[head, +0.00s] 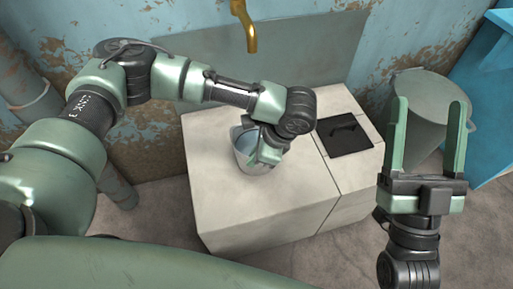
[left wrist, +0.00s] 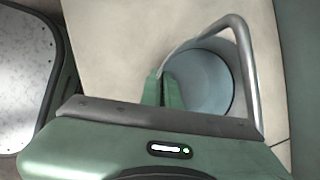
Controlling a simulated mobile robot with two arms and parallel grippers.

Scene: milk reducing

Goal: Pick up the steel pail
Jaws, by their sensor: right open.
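The steel pail (head: 239,140) is upright at the pale stone block, partly hidden by my left gripper (head: 265,157). Whether its base touches the block top is hard to tell. In the left wrist view the pail (left wrist: 205,82) shows its open mouth and a raised handle arching over it. My left gripper (left wrist: 162,90) has its fingers close together at the pail's rim, one outside and one inside, apparently shut on the wall. My right gripper (head: 428,140) is open and empty, pointing up at the right.
The stone block (head: 262,205) has a dark square lid (head: 345,135) at its right. A brass tap (head: 245,28) hangs above the back. A larger grey bucket (head: 425,82) stands behind my right gripper, near a blue piece of furniture (head: 488,95). Pipes run along the left wall.

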